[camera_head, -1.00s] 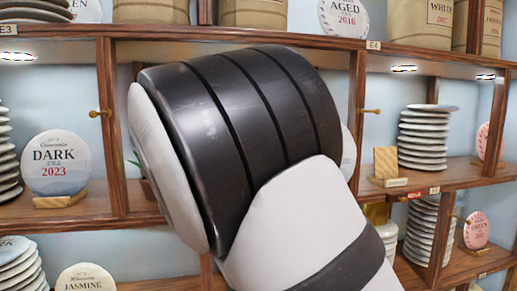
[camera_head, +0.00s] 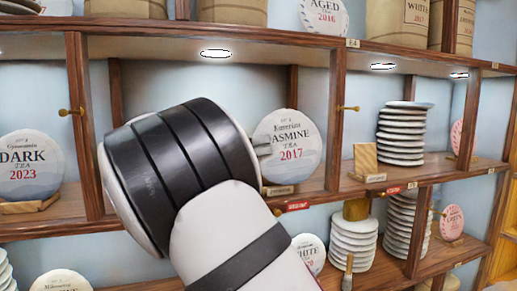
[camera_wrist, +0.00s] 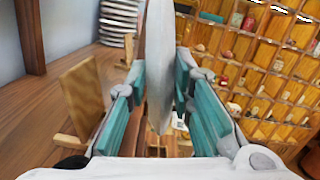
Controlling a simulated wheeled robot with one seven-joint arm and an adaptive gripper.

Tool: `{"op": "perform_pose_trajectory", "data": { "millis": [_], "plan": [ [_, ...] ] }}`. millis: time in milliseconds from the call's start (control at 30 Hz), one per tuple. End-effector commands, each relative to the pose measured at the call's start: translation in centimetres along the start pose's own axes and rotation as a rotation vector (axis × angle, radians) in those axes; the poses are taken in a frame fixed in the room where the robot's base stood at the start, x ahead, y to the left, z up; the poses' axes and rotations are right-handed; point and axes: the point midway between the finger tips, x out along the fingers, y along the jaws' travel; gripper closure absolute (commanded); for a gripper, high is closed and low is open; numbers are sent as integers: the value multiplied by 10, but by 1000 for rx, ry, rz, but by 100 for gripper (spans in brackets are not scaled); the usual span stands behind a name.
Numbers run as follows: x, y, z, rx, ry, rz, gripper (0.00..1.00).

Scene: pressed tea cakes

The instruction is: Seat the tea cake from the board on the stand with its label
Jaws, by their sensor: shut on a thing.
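The tea cake is a white disc lettered JASMINE TEA 2017 (camera_head: 292,150), upright in the middle bay in the head view. In the wrist view the cake (camera_wrist: 159,65) is edge-on between the teal pads of my gripper (camera_wrist: 160,95), which is shut on it. The board is not in view.
An empty wooden stand (camera_head: 367,160) and a stack of pale discs (camera_head: 402,135) are in the bay to the right, past a divider (camera_head: 340,120). A DARK TEA 2023 cake (camera_head: 30,165) stands to the left. A red tag (camera_head: 298,206) is on the shelf edge.

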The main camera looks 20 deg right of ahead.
Motion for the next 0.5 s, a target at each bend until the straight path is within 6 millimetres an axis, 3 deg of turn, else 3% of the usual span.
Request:
{"op": "perform_pose_trajectory", "data": {
  "millis": [500],
  "plan": [
    [1,38,7,2,-1,0,100]
  ]
}}
